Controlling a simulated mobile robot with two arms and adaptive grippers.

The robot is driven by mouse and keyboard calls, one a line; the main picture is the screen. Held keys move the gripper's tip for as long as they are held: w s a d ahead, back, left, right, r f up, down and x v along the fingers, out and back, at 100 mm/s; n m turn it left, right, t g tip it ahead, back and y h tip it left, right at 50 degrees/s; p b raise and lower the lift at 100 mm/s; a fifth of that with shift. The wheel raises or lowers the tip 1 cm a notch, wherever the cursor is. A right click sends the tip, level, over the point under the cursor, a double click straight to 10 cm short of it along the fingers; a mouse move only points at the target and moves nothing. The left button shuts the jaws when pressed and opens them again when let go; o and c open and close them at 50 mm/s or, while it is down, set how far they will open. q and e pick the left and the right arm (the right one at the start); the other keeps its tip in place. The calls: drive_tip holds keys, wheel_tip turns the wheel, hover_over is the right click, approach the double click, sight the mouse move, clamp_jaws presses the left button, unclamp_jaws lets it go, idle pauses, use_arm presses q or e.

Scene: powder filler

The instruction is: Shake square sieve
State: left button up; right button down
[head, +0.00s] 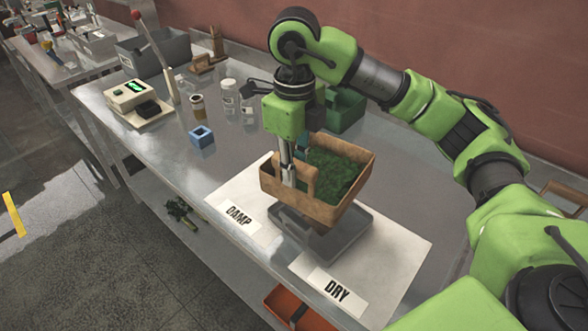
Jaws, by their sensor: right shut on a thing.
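The square sieve (325,215) is a tan, box-like frame with dark green crumbly material (335,172) inside. My right gripper (290,180) points down at the sieve's left side and is shut on it, around the raised tan handle part. The sieve is held above a grey shallow tray (350,238), apart from it as far as I can see. The tray lies on a pale mat (395,255) with a DAMP label (239,216) and a DRY label (337,290). What the tray holds is mostly hidden by the sieve. My left gripper is not in view.
A blue square block (201,137), a brown jar (198,106) and clear bottles (230,95) stand left of the mat. A green bin (346,108) is behind the sieve. A scale (129,95) and grey bin (155,52) are at the far left. An orange bin (285,310) sits below the tabletop.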

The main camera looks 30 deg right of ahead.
drive_tip(key=shift+d, duration=0.7)
drive_tip(key=shift+s+a, duration=0.1)
drive_tip(key=shift+a, duration=0.9)
drive_tip(key=shift+d, duration=1.45)
drive_tip(key=shift+a, duration=0.1)
